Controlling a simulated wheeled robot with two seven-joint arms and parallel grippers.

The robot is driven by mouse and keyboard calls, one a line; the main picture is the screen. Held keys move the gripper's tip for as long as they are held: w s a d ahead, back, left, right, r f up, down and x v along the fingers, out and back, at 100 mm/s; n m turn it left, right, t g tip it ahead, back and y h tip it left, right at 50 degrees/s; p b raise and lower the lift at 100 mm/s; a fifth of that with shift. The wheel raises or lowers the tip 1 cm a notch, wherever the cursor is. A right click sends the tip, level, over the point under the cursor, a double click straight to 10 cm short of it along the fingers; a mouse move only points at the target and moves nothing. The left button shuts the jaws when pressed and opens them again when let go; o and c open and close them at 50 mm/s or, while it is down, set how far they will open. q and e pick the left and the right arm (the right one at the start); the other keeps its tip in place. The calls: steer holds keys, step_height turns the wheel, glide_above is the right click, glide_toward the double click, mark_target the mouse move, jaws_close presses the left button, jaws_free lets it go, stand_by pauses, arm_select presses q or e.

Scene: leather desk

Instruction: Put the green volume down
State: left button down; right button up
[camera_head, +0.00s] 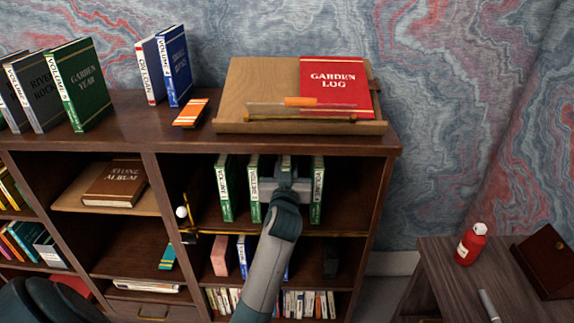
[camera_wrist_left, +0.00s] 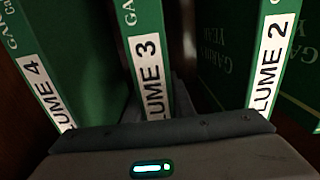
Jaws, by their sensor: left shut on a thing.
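My left gripper (camera_head: 287,182) reaches into the upper right shelf compartment and is shut on a green volume (camera_head: 286,163), whose spine reads 3 in the left wrist view (camera_wrist_left: 150,70). The held volume is upright in a row of green volumes; I cannot tell whether its bottom touches the shelf. One green volume (camera_head: 317,190) stands just right of it, and others (camera_head: 254,190) (camera_head: 225,188) stand to its left. In the left wrist view, volume 4 (camera_wrist_left: 45,85) is left of the held one and volume 2 (camera_wrist_left: 270,65) is right. My right gripper is out of view.
A thin brass rail (camera_head: 335,233) runs along the compartment's front edge. A small white knob (camera_head: 181,212) is at its left. Above, a wooden slanted stand (camera_head: 240,95) holds the red Garden Log (camera_head: 336,80). More books fill the shelf below. Gaps beside the held volume are narrow.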

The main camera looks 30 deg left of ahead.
arm_select(q)
steer(key=shift+r, duration=0.15)
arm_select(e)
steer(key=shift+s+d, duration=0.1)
arm_select(q)
steer(key=shift+f, duration=0.2)
steer(key=c, duration=1.5)
jaws_free()
steer(key=shift+c, duration=0.2)
steer(key=shift+r, duration=0.1)
steer(key=b+v, duration=0.1)
steer(key=v, duration=1.1)
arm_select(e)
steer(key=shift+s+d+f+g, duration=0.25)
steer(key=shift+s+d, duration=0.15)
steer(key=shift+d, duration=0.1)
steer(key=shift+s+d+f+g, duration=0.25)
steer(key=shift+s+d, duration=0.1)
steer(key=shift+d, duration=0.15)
